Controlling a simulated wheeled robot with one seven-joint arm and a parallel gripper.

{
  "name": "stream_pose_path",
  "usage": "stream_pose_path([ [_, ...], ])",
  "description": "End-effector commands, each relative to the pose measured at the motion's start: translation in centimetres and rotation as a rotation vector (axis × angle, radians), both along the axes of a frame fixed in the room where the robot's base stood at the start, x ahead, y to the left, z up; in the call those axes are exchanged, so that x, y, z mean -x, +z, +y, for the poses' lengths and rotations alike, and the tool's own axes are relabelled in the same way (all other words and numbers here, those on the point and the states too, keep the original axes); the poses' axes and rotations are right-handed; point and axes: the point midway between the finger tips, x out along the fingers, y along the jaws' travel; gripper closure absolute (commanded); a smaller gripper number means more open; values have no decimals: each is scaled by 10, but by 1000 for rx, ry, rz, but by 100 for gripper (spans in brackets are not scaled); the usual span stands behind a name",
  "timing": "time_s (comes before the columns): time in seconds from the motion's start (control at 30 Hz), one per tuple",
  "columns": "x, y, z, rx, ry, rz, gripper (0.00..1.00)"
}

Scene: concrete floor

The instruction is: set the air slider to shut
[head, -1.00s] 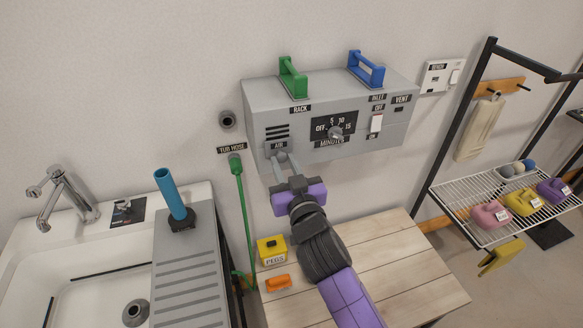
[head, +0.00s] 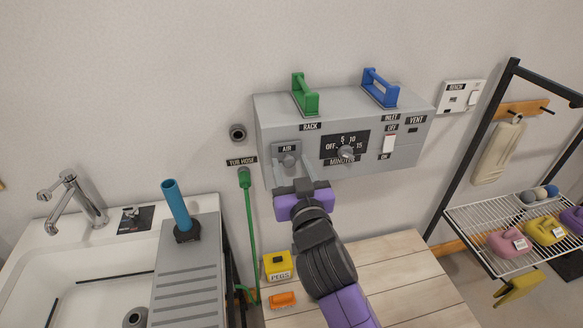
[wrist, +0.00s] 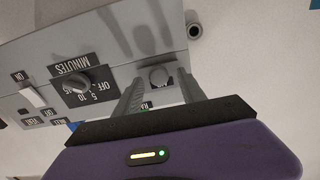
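The air slider (head: 286,162) is a grey plate with a round knob and an AIR label on the front of the grey box (head: 345,108), at its left end. The plate sits high and no vent slots show above the label. The knob also shows in the wrist view (wrist: 159,76), which sees the box upside down. My gripper (head: 292,172) is at the lower part of the slider, its two fingers spread on either side of the knob. In the wrist view gaps show between the knob and both fingers, so it is open.
The MINUTES dial (head: 346,154) and a white switch (head: 389,144) are to the right on the same box. Green (head: 306,95) and blue (head: 380,89) handles stand on top. A wooden table (head: 390,268) with a yellow PEGS box (head: 278,266) is below.

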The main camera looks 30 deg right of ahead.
Motion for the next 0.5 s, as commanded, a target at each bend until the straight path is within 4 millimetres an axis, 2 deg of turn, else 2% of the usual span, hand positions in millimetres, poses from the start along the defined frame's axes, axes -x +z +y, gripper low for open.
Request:
stream_pose_path([
  [0.27,5,-3,1,0,0,4,52],
  [0.5,39,-5,11,1,1,3,52],
])
